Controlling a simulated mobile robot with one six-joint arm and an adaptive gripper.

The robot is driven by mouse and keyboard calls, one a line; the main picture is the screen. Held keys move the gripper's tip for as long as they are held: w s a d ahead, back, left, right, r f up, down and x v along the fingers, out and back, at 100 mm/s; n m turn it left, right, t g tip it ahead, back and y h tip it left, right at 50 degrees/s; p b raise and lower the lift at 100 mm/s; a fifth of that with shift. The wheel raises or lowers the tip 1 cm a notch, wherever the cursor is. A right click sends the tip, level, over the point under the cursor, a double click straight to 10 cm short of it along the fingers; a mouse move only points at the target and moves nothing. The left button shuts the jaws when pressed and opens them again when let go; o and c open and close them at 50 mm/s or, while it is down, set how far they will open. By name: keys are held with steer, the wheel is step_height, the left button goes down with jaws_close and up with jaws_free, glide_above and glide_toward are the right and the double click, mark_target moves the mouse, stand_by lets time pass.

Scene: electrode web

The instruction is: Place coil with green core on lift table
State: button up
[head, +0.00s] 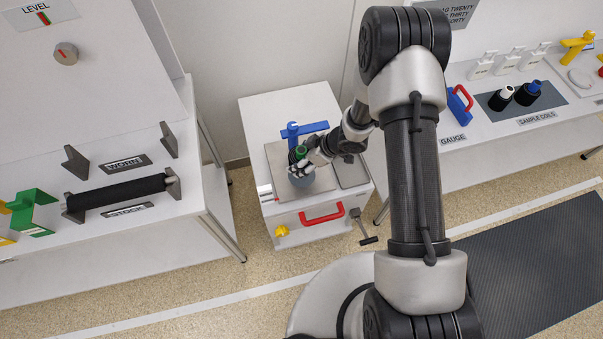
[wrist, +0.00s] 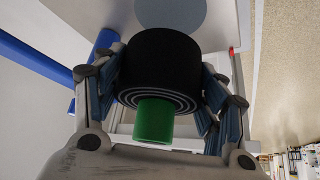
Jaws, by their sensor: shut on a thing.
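The coil with the green core is a black roll (wrist: 160,62) with a green core (wrist: 153,120) facing the wrist camera. My gripper (wrist: 162,85) is shut on it, with a finger pad on each side. In the head view my gripper (head: 302,161) is over the small white cabinet, and the green core (head: 301,150) shows by the fingers. A round grey disc (head: 301,181), which may be the lift table, lies just below. It also shows beyond the coil in the wrist view (wrist: 172,12). I cannot tell whether the coil touches it.
A blue arm on a post (head: 308,128) stands close behind my gripper. The white cabinet (head: 285,100) has a red handle (head: 322,215) and a yellow knob (head: 282,231). Two sample coils (head: 514,95) stand on the right bench. A black roller (head: 115,191) rests at left.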

steer(key=shift+w+f+b, duration=0.1)
steer(key=shift+f+b, duration=1.05)
steer(key=shift+f, duration=2.15)
steer(key=shift+f, duration=0.1)
steer(key=o, duration=1.4)
steer(key=shift+f, duration=0.1)
steer(key=shift+o, duration=0.2)
steer(key=shift+d+r, duration=0.1)
steer(key=shift+r, duration=0.3)
steer(key=p+v, duration=0.4)
steer(key=v, duration=0.7)
steer(key=shift+r, duration=0.2)
